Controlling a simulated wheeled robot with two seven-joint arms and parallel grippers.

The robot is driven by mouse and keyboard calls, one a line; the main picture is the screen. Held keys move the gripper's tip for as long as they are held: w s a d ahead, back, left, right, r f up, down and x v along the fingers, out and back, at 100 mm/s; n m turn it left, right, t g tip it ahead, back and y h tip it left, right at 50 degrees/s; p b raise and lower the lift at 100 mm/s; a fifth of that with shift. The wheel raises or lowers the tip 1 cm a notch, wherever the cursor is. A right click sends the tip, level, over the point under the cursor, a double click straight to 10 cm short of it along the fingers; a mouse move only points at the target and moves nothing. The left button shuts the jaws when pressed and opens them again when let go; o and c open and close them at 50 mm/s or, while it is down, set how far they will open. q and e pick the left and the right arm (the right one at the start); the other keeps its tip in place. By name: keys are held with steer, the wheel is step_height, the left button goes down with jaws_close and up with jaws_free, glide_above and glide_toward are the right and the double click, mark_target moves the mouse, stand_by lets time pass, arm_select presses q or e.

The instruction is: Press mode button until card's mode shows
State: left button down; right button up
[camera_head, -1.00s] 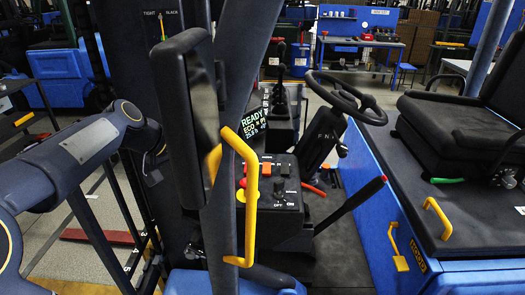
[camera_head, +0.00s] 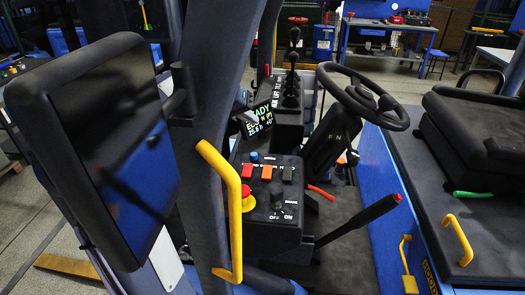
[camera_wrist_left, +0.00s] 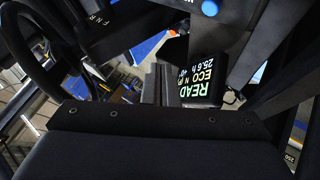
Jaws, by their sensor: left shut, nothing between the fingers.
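The display (camera_head: 262,120) stands behind the console and is partly hidden by the dark pillar. It reads READY, ECO and 25.6 h, and its letters also show upside down in the left wrist view (camera_wrist_left: 200,75). A round blue button (camera_head: 254,156) sits at the far end of the control panel (camera_head: 268,220); a blue button also shows at the top of the left wrist view (camera_wrist_left: 210,7). I cannot read a mode label or make out a card. My left gripper (camera_wrist_left: 157,82) is shut and empty, apart from the blue button; the pillar largely hides it in the head view. My right gripper is out of view.
A dark monitor (camera_head: 115,140) and a yellow grab handle (camera_head: 232,210) stand in front of the console. The panel also holds a red stop button (camera_head: 247,190) and a black knob (camera_head: 277,192). A steering wheel (camera_head: 362,95) and a red-tipped lever (camera_head: 360,220) stand to the right.

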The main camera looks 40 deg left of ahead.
arm_select(q)
steer(key=b, duration=0.4)
glide_above(256, 154)
steer(key=s, duration=0.2)
steer(key=f, duration=0.8)
steer(key=shift+w+a, duration=0.15)
steer(key=shift+a, duration=0.25)
steer(key=shift+f, duration=0.45)
stand_by(0.8)
steer(key=shift+f+b, duration=0.4)
steer(key=shift+b, duration=0.3)
steer(key=shift+f+b, duration=0.85)
steer(key=shift+f, duration=0.05)
stand_by(0.5)
steer(key=shift+r, duration=0.15)
steer(key=shift+r+p, duration=0.9)
steer(key=shift+r, duration=0.25)
